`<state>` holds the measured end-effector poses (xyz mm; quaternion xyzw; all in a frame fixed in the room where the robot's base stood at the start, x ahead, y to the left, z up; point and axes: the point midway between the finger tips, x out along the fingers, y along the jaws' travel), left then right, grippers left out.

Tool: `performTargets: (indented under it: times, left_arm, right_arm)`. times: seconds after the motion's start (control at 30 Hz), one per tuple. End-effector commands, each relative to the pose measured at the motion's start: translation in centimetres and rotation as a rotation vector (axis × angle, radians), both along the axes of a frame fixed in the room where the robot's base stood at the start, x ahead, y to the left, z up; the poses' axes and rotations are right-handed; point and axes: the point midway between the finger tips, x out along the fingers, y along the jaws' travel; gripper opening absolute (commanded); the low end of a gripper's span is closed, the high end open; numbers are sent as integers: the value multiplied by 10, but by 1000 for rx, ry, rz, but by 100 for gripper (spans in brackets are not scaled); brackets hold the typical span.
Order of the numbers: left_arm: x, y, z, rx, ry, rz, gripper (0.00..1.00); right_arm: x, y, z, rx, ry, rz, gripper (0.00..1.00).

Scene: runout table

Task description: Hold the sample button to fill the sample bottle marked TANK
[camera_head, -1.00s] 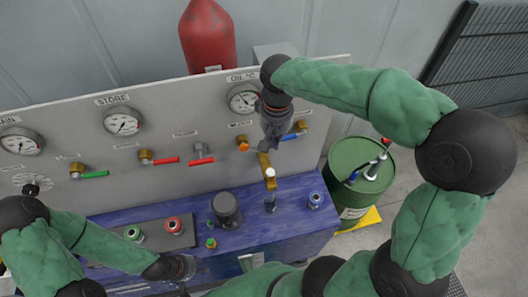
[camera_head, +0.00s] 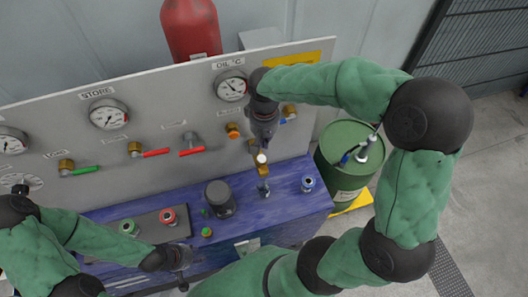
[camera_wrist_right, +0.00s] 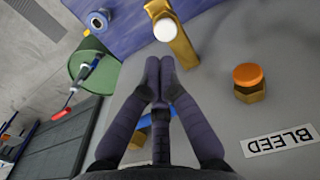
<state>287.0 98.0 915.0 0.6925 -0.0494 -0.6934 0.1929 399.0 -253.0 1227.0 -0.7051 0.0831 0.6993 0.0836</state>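The white sample button (camera_head: 261,158) sits on a brass sample fitting (camera_head: 253,170) at the panel's lower right; the wrist view also shows the button (camera_wrist_right: 165,30). A small clear bottle (camera_head: 263,189) stands under the fitting; no TANK marking is legible on it. A blue-capped bottle (camera_head: 308,184) stands to its right. My right gripper (camera_head: 262,145) points down just above the button. In the wrist view its fingertips (camera_wrist_right: 161,66) are together, with nothing between them, and look close to the button; contact is unclear. My left gripper (camera_head: 185,260) is low at the bench front, its fingers too small to judge.
An orange BLEED knob (camera_wrist_right: 248,78) lies beside the right gripper. Red valve handles (camera_head: 156,153) stick out of the panel. A dark cylinder (camera_head: 220,197) and red and green buttons (camera_head: 167,216) are on the blue bench. A green drum (camera_head: 345,165) stands right of the bench.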

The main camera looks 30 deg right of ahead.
Motion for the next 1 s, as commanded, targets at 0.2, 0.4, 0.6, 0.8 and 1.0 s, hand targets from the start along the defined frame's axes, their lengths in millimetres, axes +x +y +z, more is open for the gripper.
performTargets:
  times: [0.2,0.4,0.6,0.8,1.0]
  left_arm:
    - [0,0,1,0,0,0,40]
    - [0,0,2,0,0,0,40]
    - [0,0,2,0,0,0,40]
    - [0,0,2,0,0,0,40]
    - [0,0,-3,0,0,0,40]
  right_arm:
    - [0,0,-38,0,3,0,0]
    - [1,0,-59,0,1,0,0]
    - [1,0,-65,0,-1,0,0]
    - [1,0,-65,0,-1,0,0]
    - [1,0,-70,0,-1,0,0]
